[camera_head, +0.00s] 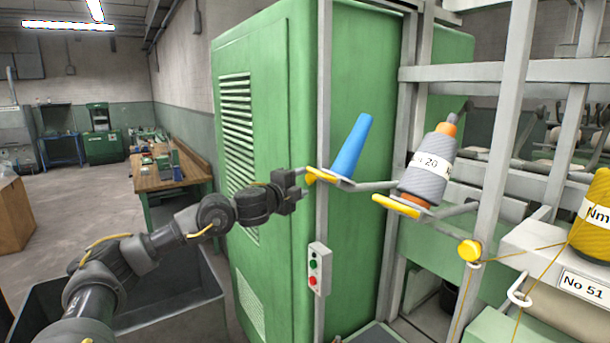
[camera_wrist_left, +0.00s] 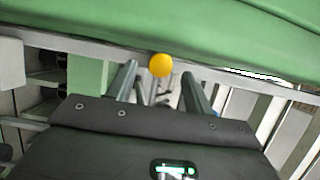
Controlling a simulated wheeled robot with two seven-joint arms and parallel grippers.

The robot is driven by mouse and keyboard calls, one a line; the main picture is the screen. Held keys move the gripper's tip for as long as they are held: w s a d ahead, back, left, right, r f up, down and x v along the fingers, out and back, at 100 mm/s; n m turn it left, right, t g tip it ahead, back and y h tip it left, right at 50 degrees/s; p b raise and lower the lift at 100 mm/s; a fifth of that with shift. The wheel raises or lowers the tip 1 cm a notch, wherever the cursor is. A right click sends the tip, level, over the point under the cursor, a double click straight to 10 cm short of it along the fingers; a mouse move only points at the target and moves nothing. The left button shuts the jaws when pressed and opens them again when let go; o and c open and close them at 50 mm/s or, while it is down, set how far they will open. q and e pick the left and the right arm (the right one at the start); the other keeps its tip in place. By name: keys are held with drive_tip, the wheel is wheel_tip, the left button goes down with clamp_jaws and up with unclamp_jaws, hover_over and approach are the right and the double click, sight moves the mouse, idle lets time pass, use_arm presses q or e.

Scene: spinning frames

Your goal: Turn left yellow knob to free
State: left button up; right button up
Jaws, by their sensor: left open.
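The left yellow knob (camera_head: 322,175) is a flat yellow lever end under a blue cone (camera_head: 352,147), beside the green cabinet's corner post. A second yellow knob (camera_head: 403,206) lies to the right, under a grey yarn spool (camera_head: 428,168) on an orange core. My left gripper (camera_head: 302,182) is just left of the left knob, with its jaws apart. In the left wrist view a round yellow end (camera_wrist_left: 160,65) shows between the two open fingers, near their tips. Whether they touch it I cannot tell. My right gripper is not in view.
The green cabinet (camera_head: 270,120) stands behind my left arm. A grey post carries a button box (camera_head: 319,268) below the knob. A round yellow knob (camera_head: 469,250) and a yellow spool (camera_head: 594,218) are at the right. A dark open bin (camera_head: 165,310) stands at the lower left.

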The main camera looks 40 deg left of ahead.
use_arm(q)
drive_tip(key=shift+w+a+p, duration=0.1)
drive_tip(key=shift+w+p, duration=0.2)
drive_tip(key=shift+w, duration=0.75)
